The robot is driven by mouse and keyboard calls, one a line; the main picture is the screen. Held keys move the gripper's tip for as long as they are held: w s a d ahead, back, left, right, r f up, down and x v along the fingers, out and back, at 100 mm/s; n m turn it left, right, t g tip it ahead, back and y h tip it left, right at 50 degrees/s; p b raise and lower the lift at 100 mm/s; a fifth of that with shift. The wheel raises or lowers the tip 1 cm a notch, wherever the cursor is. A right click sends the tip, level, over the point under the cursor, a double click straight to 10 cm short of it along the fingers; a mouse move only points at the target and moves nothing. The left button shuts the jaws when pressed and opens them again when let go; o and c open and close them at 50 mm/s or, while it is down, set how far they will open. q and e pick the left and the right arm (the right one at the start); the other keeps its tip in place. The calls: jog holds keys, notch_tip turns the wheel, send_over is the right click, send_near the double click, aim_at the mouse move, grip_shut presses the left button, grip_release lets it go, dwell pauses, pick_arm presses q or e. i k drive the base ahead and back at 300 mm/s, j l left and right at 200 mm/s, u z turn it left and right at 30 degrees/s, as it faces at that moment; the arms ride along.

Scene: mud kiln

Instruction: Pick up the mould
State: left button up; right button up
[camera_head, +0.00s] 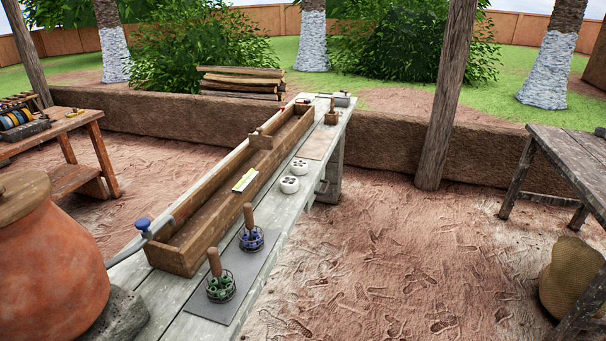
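I cannot tell for certain which thing is the mould. A small wooden piece with an upright part (331,117) stands near the far end of the long grey bench (160,300). A small grey metal box (342,99) lies beyond it. A wooden block (261,139) sits across the long wooden trough (172,256) on the bench. Two white round pieces with dark holes, a nearer one (289,185) and a farther one (300,166), lie right of the trough. Neither of my grippers is in view.
Two wire holders with wooden handles, one green-filled (220,287) and one blue-filled (251,239), stand on a grey mat. A clay pot (45,270) is at front left. A wooden post (445,110) and another table (575,160) are right. The dirt floor right of the bench is open.

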aim_at(289, 184)
jog(key=i+l, duration=0.8)
jog(key=i, duration=0.15)
jog(key=i+l, duration=0.75)
jog(key=i, duration=0.15)
jog(key=i+l+u, duration=0.15)
jog(key=u, duration=0.25)
jog(key=i+l+u, duration=0.15)
jog(key=u, duration=0.2)
jog(key=i+l+u, duration=0.1)
jog(key=l+u, duration=0.3)
jog(key=i+l+u, duration=0.1)
jog(key=u, duration=0.25)
